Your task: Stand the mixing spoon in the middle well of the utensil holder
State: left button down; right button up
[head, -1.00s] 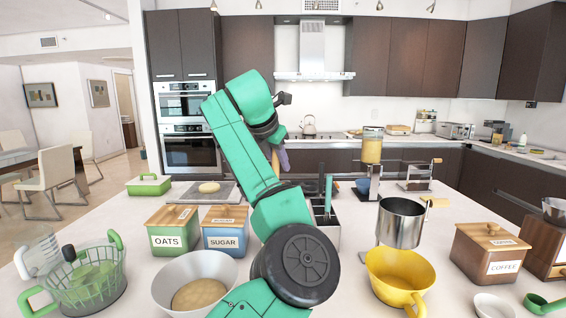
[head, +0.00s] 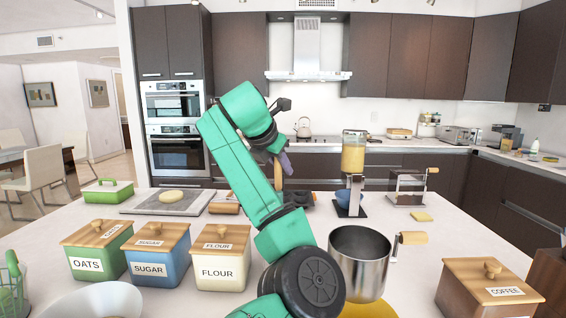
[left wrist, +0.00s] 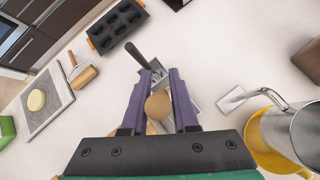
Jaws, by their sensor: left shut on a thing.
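My left gripper (head: 281,162) has purple fingers closed on the wooden mixing spoon (head: 278,177), held above the counter. In the left wrist view the gripper (left wrist: 158,92) points down, and the spoon's round wooden end (left wrist: 158,107) shows between the fingers. The grey utensil holder (left wrist: 195,103) lies below the fingers there, mostly covered by them and the spoon. A dark-handled utensil (left wrist: 138,55) sticks out of it. I cannot tell which well is under the spoon, or whether the spoon touches the holder. My arm hides the holder in the head view. My right gripper is out of view.
Oats (head: 97,250), sugar (head: 158,256) and flour (head: 219,258) canisters stand left of my arm. A steel pot (head: 360,262) stands close on its right. A dark muffin tin (left wrist: 117,26), a rolling pin (head: 224,208) and a dough board (head: 140,206) lie beyond.

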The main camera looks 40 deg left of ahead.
pick_arm(q)
jog(key=shift+w+a+f+p, duration=0.1)
jog(key=shift+w+f+p, duration=0.2)
jog(key=shift+f, duration=0.3)
jog(key=w+a+f+g+h+p, duration=0.1)
jog(key=w+a+f+g+p, duration=0.1)
jog(key=f+p, duration=0.4)
jog(key=shift+w+a+f+n+g+h+p, duration=0.35)
jog(key=shift+w+a+f, duration=0.3)
jog(key=shift+w+f, duration=0.4)
jog(key=c, duration=0.6)
grip_release()
jog(key=shift+w+r, duration=0.15)
jog(key=shift+r, duration=0.05)
notch_tip(320, 180, up, 10)
jog(key=p, duration=0.6)
